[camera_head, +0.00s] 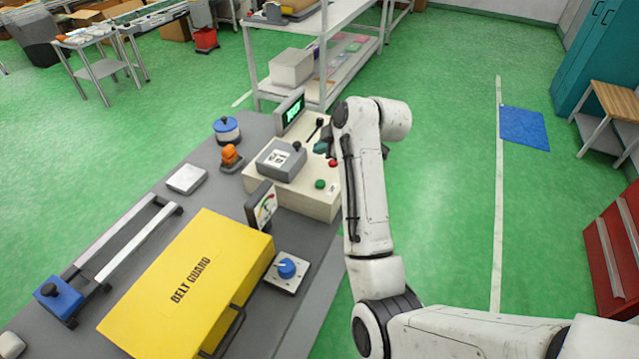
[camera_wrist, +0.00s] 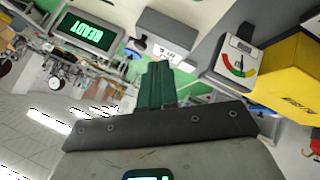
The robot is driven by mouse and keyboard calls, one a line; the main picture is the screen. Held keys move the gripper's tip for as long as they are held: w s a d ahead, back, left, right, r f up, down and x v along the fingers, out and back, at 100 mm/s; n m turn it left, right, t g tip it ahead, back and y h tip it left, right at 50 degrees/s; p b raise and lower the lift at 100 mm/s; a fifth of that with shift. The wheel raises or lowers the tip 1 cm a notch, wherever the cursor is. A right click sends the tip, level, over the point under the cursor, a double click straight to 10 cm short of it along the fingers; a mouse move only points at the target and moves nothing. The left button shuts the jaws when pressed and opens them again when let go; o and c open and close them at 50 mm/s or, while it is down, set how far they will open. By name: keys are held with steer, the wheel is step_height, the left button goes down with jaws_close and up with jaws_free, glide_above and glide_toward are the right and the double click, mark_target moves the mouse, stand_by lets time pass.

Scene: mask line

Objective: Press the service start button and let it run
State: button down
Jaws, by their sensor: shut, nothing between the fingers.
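A cream control box (camera_head: 318,200) stands at the right end of the grey bench. A green button (camera_head: 320,184) and a red button (camera_head: 333,163) sit on its right side. A display with green lettering (camera_head: 293,111) stands at its back; it shows upside down in the wrist view (camera_wrist: 88,30), seeming to read READY. My gripper (camera_head: 320,147) is above the box near the red button, apart from the green one. Its green fingers (camera_wrist: 157,84) are shut and empty. Neither button can be made out in the wrist view.
A grey block with a white label (camera_head: 281,160) and a black lever (camera_head: 316,128) are on the box. A dial gauge (camera_head: 262,206), a blue knob (camera_head: 287,268) and a yellow belt guard (camera_head: 195,285) are nearby. Green floor (camera_head: 440,180) is clear at right.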

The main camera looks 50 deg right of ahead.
steer(key=b, duration=0.6)
glide_above(323, 185)
step_height(323, 185, down, 6)
steer(key=shift+f, duration=0.1)
steer(key=shift+f+b, duration=0.4)
steer(key=shift+f, duration=0.75)
steer(key=shift+f, duration=0.15)
stand_by(0.6)
steer(key=shift+f, duration=0.25)
